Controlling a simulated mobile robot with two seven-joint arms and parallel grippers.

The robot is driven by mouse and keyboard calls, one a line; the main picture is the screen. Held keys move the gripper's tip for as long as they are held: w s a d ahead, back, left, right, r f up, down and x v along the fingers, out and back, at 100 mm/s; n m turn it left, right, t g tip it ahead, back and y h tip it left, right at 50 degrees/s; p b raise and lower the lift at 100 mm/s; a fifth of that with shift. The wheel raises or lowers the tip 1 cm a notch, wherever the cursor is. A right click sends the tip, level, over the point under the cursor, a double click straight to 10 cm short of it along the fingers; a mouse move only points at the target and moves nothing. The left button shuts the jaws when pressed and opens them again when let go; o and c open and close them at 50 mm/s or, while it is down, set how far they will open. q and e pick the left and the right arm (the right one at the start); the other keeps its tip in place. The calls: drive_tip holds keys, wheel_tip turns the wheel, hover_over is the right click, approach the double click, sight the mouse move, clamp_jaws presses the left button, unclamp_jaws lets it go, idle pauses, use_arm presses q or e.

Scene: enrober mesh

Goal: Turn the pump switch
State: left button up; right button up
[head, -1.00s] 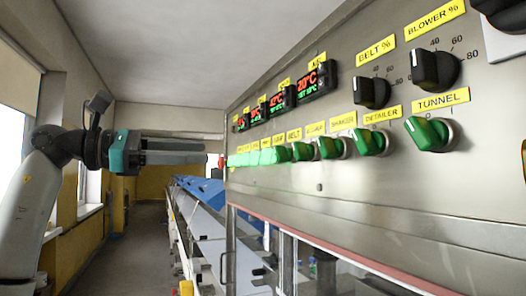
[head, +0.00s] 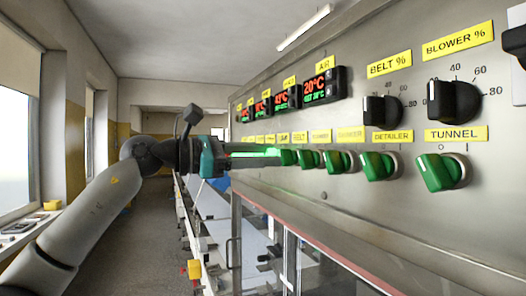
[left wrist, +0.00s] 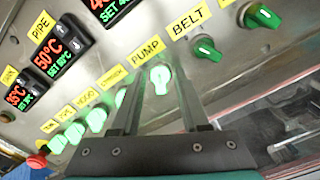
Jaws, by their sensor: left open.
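The pump switch (left wrist: 160,78) is a brightly lit green knob under the yellow PUMP label (left wrist: 146,51) in the left wrist view. My left gripper (left wrist: 157,88) is open, with one finger on each side of the switch in that view. Whether the fingers touch it or reach around it, I cannot tell. In the head view, my left gripper (head: 278,156) comes in from the left, level with the row of green switches, and green glow shows between its fingers. The pump switch cannot be told apart there. My right gripper is not in view.
The unlit belt switch (left wrist: 207,50) is close to the right finger. More lit green switches (left wrist: 96,120) and a red button (left wrist: 37,161) are to the left. Temperature displays (head: 321,87) and black dials (head: 382,110) sit above the switch row on the steel panel (head: 330,205).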

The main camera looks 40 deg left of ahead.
use_arm(q)
drive_tip(key=shift+c, duration=0.2)
clamp_jaws()
drive_tip(key=shift+n, duration=0.4)
drive_tip(key=n+b, duration=0.2)
drive_tip(key=n, duration=0.2)
drive_tip(key=shift+a+n, duration=0.1)
drive_tip(key=shift+n, duration=0.3)
drive_tip(key=n+b, duration=0.1)
drive_tip(key=n, duration=0.5)
drive_tip(key=shift+n, duration=0.3)
